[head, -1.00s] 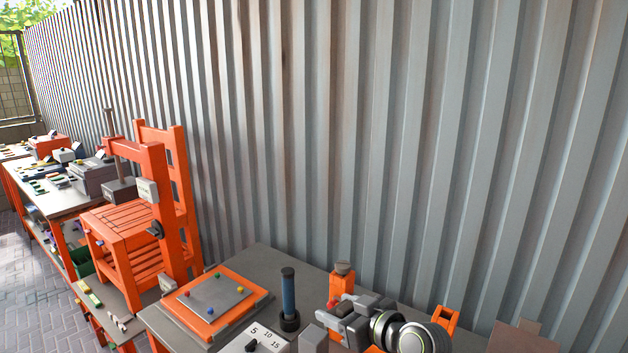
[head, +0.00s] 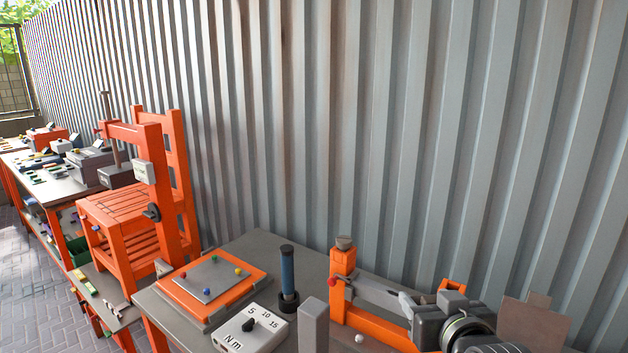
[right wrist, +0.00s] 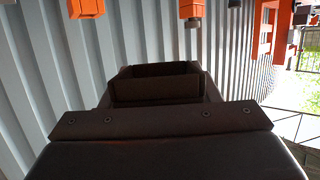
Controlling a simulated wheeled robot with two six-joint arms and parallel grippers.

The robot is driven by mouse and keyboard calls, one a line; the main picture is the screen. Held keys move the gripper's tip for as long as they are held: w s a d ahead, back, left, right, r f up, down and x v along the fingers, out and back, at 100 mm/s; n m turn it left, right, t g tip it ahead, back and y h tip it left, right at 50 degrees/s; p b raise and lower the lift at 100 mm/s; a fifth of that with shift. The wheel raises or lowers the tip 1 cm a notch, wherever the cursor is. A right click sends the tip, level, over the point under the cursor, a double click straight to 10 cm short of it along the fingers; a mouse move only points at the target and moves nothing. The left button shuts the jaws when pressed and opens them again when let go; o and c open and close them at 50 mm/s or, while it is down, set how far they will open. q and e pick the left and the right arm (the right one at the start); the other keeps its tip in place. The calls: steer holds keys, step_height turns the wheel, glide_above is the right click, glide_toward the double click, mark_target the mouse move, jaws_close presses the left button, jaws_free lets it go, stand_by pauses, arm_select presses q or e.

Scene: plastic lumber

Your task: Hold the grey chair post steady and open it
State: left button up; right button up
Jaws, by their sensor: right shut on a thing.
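A plain grey upright post (head: 314,328) stands at the bottom of the head view, its lower end cut off by the frame. Just right of it is an orange upright (head: 343,268) with a dark cap and a red knob. A light grey bar (head: 378,291) reaches from this upright toward the right. My right gripper (head: 416,306) is shut at the bar's right end, apart from the grey post; its exact grip is hard to see. In the right wrist view its dark jaws (right wrist: 156,83) show, but what they hold does not. My left gripper is not in view.
A blue-handled tool (head: 287,270) stands upright beside a dial box (head: 250,329) marked 5, 10, 15. An orange-framed plate (head: 210,280) with coloured knobs lies on the table (head: 255,243). An orange press frame (head: 155,190) stands left; a corrugated wall is close behind.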

steer(key=shift+s+d+m+h, duration=0.3)
steer(key=shift+s+d+h, duration=0.1)
steer(key=shift+s+d, duration=0.2)
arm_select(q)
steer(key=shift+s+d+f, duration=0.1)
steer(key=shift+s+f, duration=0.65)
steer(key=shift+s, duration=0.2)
